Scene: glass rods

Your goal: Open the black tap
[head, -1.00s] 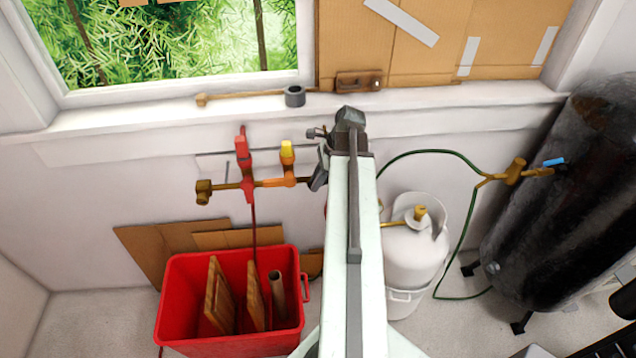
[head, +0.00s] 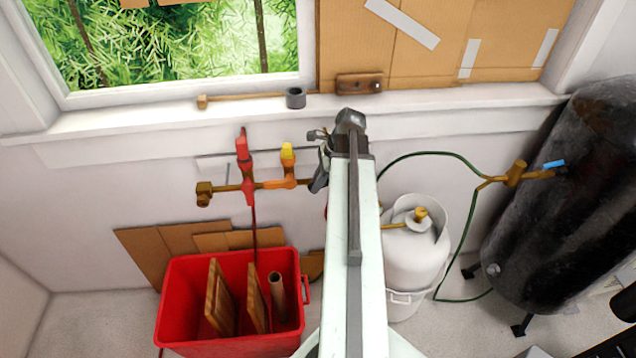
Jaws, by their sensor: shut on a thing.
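A brass pipe (head: 217,188) runs along the white wall, with a red tap (head: 244,165) and a yellow tap (head: 287,160) on it. Its right end passes behind my arm. My gripper (head: 321,172) shows only as dark parts at the left edge of my arm, just right of the yellow tap. It is shut. A small dark piece (head: 317,135) sticks out above it; I cannot tell whether it belongs to the black tap or to my gripper. The black tap is not clearly seen, and the grip itself is hidden by my arm.
A red crate (head: 190,320) with boards stands below the pipe. A white gas cylinder (head: 414,260) stands right of my arm, and a large black tank (head: 540,215) farther right, with a green hose (head: 463,235). The window sill (head: 430,99) is above.

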